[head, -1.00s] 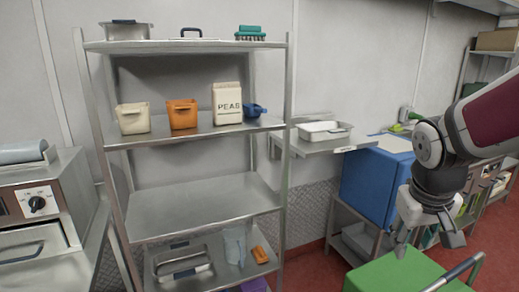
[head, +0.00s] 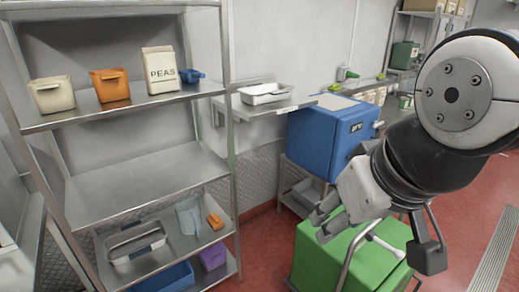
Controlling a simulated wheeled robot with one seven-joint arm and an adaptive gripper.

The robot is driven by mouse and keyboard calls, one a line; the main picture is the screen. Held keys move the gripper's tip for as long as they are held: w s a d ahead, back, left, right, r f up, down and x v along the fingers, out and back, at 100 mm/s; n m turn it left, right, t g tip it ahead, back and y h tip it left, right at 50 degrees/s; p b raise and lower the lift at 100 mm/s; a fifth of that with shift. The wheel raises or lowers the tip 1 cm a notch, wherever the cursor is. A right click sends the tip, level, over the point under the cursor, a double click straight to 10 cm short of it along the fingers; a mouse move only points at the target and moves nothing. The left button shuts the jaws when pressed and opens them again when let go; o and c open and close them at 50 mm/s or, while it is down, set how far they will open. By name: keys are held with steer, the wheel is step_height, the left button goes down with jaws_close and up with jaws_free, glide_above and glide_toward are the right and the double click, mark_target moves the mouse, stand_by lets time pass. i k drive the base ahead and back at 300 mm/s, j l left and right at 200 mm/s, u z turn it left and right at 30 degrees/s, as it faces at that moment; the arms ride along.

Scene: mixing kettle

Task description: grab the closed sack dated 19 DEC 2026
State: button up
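A white sack printed PEAS (head: 160,70) stands upright on the upper visible shelf at the left of the head view. No date can be read on it, and I cannot tell whether it is the sack of the task. My gripper (head: 377,238) is at the lower right, over the green bin. Its fingers are spread wide with nothing between them. It is well apart from the white sack.
A green bin (head: 325,258) stands on red floor.

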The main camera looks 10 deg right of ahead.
mark_target(370, 96)
steer(key=z, duration=1.05)
steer(key=i+l+u, duration=0.3)
steer(key=l, duration=0.25)
steer(key=i+l, duration=0.1)
steer(key=l, duration=0.35)
steer(key=i+l, duration=0.1)
steer(key=l, duration=0.35)
steer(key=i+l+z, duration=0.35)
steer(key=l, duration=0.25)
steer(key=i+l+z, duration=0.75)
steer(key=i+l, duration=0.15)
steer(key=i+l+u, duration=0.1)
steer(key=i, duration=0.5)
steer(key=i+l+u, duration=0.15)
steer(key=i, duration=0.45)
steer(key=i+j+u, duration=0.15)
steer(key=i+u, duration=1.05)
steer(key=i+l+u, duration=0.25)
steer(key=u, duration=0.2)
steer(key=i, duration=0.1)
